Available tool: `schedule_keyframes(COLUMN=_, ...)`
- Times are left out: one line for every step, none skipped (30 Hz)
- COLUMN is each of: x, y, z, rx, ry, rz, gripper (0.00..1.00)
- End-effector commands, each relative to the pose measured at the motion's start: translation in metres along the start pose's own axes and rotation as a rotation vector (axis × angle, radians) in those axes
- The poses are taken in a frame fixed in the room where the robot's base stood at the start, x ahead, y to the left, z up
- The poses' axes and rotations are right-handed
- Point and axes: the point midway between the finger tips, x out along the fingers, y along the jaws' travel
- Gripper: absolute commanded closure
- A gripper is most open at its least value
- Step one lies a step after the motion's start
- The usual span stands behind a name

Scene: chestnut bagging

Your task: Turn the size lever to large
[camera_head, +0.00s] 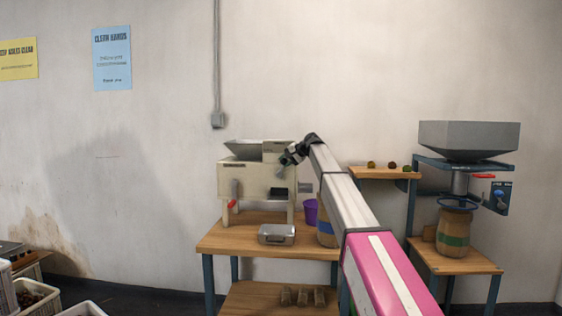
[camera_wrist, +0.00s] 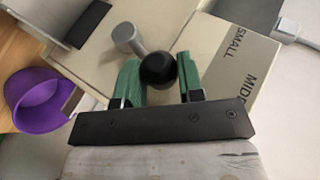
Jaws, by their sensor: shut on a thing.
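The size lever has a round black knob (camera_wrist: 158,70) and a grey metal stem (camera_wrist: 127,38). It shows in the wrist view on the cream face of the sorting machine (camera_wrist: 225,65). My gripper (camera_wrist: 160,78) has its two green fingers on either side of the knob, shut on it. The printed words SMALL and MIDDLE show on the panel to the right of the lever; no LARGE label is in view. In the head view the cream machine (camera_head: 247,180) stands on a wooden table, and my gripper (camera_head: 284,160) is at its upper right side.
A purple bucket (camera_wrist: 38,98) is at the left of the wrist view, beside the machine. In the head view a metal tray (camera_head: 276,235) sits on the table (camera_head: 215,241) in front. A small wooden shelf (camera_head: 385,173) with several small things stands right of my arm.

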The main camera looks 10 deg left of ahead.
Motion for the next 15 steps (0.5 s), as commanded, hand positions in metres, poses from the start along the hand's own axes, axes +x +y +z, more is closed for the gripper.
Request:
schedule_keyframes(x=-0.003, y=0.005, z=0.000, rx=0.016, ry=0.001, rz=-0.035, gripper=1.00)
schedule_keyframes(x=-0.004, y=0.006, z=0.000, rx=0.024, ry=0.002, rz=-0.056, gripper=1.00)
schedule_keyframes(x=-0.004, y=0.009, z=-0.001, rx=0.035, ry=0.002, rz=-0.082, gripper=1.00)
schedule_keyframes(x=-0.005, y=0.010, z=-0.001, rx=0.043, ry=0.002, rz=-0.101, gripper=1.00)
schedule_keyframes(x=-0.005, y=0.012, z=-0.001, rx=0.050, ry=0.001, rz=-0.118, gripper=1.00)
schedule_keyframes(x=-0.006, y=0.014, z=-0.002, rx=0.059, ry=0.001, rz=-0.140, gripper=1.00)
schedule_keyframes(x=-0.006, y=0.015, z=-0.002, rx=0.066, ry=0.001, rz=-0.156, gripper=1.00)
schedule_keyframes(x=-0.006, y=0.015, z=-0.002, rx=0.072, ry=0.001, rz=-0.170, gripper=1.00)
schedule_keyframes(x=-0.007, y=0.017, z=-0.002, rx=0.079, ry=0.001, rz=-0.188, gripper=1.00)
schedule_keyframes(x=-0.007, y=0.018, z=-0.002, rx=0.083, ry=0.001, rz=-0.199, gripper=1.00)
schedule_keyframes(x=-0.008, y=0.018, z=-0.002, rx=0.087, ry=0.000, rz=-0.211, gripper=1.00)
schedule_keyframes(x=-0.008, y=0.019, z=-0.003, rx=0.092, ry=0.000, rz=-0.223, gripper=1.00)
schedule_keyframes(x=-0.008, y=0.020, z=-0.003, rx=0.096, ry=0.000, rz=-0.232, gripper=1.00)
schedule_keyframes(x=-0.008, y=0.021, z=-0.003, rx=0.099, ry=0.000, rz=-0.240, gripper=1.00)
schedule_keyframes(x=-0.008, y=0.021, z=-0.003, rx=0.102, ry=0.000, rz=-0.248, gripper=1.00)
